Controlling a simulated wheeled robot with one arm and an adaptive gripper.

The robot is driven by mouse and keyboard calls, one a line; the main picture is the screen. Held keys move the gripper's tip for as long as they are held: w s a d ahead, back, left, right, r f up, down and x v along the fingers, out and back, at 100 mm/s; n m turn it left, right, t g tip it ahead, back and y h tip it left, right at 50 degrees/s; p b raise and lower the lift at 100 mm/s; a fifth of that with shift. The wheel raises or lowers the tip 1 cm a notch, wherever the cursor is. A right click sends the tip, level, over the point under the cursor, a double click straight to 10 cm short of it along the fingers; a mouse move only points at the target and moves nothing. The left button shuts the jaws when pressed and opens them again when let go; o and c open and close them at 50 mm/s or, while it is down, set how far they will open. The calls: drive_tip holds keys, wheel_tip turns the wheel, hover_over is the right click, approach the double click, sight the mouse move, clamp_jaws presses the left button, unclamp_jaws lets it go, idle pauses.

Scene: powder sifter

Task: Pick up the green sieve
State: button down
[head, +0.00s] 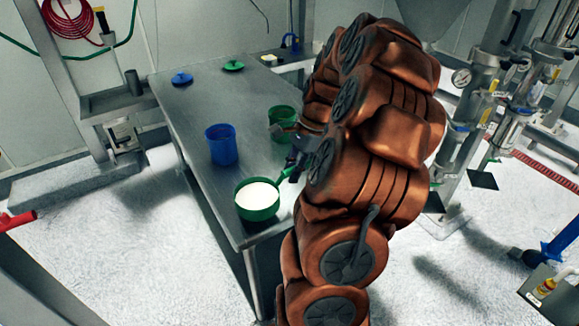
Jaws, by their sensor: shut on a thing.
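The green sieve (257,213) is a round pan with a long handle at the near end of the metal table. White powder (257,196) shows inside it. Its green handle (286,175) points up and right toward my gripper (293,166). My gripper is small in view and partly hidden by my copper-coloured arm. It is shut on the sieve's handle. I cannot tell whether the sieve rests on the table or hangs just above it.
A blue container (222,146) stands left of my gripper on the metal table (190,105). A green container (283,120) stands just behind my gripper. A blue lid (181,79) and a green lid (233,66) lie toward the far end.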

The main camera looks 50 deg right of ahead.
drive_tip(key=s+a+r+b, duration=0.1)
drive_tip(key=s+a+b, duration=0.1)
drive_tip(key=s+a, duration=0.3)
drive_tip(key=shift+s+a+b, duration=0.35)
drive_tip(key=shift+s+b, duration=0.05)
drive_tip(key=shift+s, duration=1.8)
drive_tip(key=shift+r, duration=0.15)
idle(2.7)
